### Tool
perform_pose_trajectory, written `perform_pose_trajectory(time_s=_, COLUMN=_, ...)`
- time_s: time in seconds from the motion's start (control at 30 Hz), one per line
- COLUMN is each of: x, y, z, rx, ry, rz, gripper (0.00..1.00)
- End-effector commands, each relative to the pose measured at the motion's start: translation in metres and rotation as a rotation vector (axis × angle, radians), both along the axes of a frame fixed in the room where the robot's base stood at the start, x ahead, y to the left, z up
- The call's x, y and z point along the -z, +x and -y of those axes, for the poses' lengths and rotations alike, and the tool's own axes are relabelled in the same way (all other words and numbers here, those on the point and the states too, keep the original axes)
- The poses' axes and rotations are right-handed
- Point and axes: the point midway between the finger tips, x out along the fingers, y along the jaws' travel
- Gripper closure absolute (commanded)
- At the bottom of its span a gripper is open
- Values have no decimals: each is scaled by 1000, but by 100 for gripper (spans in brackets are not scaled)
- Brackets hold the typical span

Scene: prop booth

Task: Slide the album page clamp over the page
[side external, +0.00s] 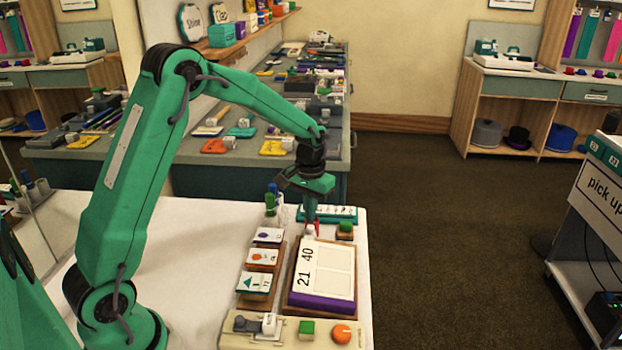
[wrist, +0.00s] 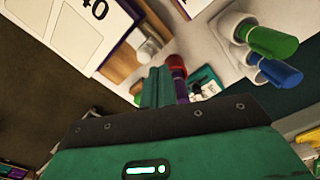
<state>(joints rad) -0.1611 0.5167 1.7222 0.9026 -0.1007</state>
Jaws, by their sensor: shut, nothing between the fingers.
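The album lies on the white table, with a white page (side external: 335,260) printed 21 and 40 over a purple layer (side external: 318,301) and a wooden board (side external: 291,290). The page also shows at the upper left of the wrist view (wrist: 65,35). A small pale piece (wrist: 148,46) sits at the album's edge in the wrist view; it may be the clamp, but I cannot tell surely. My gripper (side external: 311,228) points down near the album's far edge. In the wrist view my gripper (wrist: 166,76) is shut and empty, apart from the pale piece. Its fingertips hide part of the far edge in the side view.
Green (wrist: 272,42) and blue (wrist: 280,74) capped pens stand in white holders beside my gripper. Small card stands (side external: 262,258) line the album's left.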

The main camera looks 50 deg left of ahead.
Motion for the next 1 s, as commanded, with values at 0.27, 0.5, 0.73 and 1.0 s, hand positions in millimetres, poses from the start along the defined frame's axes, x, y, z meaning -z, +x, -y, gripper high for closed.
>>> perform_pose_trajectory(time_s=0.27, x=0, y=0, z=0, rx=0, ry=0, rz=0, gripper=100)
perform_pose_trajectory(time_s=0.5, x=2, y=0, z=0, rx=0, ry=0, rz=-1, gripper=100)
perform_pose_trajectory(time_s=0.73, x=8, y=0, z=0, rx=0, ry=-1, rz=-2, gripper=100)
perform_pose_trajectory(time_s=1.0, x=16, y=0, z=0, rx=0, ry=0, rz=-1, gripper=100)
